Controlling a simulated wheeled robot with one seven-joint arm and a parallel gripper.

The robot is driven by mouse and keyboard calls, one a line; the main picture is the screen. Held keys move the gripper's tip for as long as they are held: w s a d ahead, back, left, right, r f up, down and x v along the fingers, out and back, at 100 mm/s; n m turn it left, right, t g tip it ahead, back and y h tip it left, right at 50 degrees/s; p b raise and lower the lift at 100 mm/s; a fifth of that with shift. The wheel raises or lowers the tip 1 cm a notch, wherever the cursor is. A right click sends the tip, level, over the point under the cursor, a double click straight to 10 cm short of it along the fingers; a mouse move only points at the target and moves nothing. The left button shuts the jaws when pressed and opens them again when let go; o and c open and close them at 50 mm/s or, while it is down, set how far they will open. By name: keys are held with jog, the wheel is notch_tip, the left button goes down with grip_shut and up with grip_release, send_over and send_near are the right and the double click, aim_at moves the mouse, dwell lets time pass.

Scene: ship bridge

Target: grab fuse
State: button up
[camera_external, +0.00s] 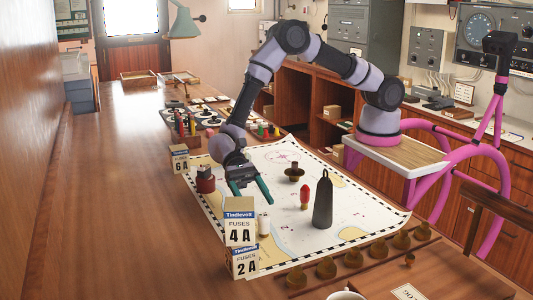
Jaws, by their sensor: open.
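A small pale cylinder (264,224), which looks like a fuse, stands upright on the chart, just right of the fuse box marked 4 A (240,229). A fuse box marked 2 A (245,262) is in front of it, and one marked 6 A (180,159) stands farther back on the left. My gripper (254,198) has green fingers, which are apart with nothing seen between them. It is over the left part of the chart, behind and above the pale cylinder, and not seen touching it.
The chart (350,212) carries a dark bottle-shaped weight (323,203), a red piece (304,197) and a brass piece (294,172). A dark red-topped item (205,180) is left of my gripper. Several brass knobs line the front edge. The wooden tabletop (130,200) at left is clear.

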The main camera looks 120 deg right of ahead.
aim_at(264, 214)
jog(key=x, duration=0.6)
jog(key=shift+w+a+f, duration=0.1)
jog(key=shift+a+f, duration=0.05)
jog(key=shift+a, duration=0.1)
grip_shut()
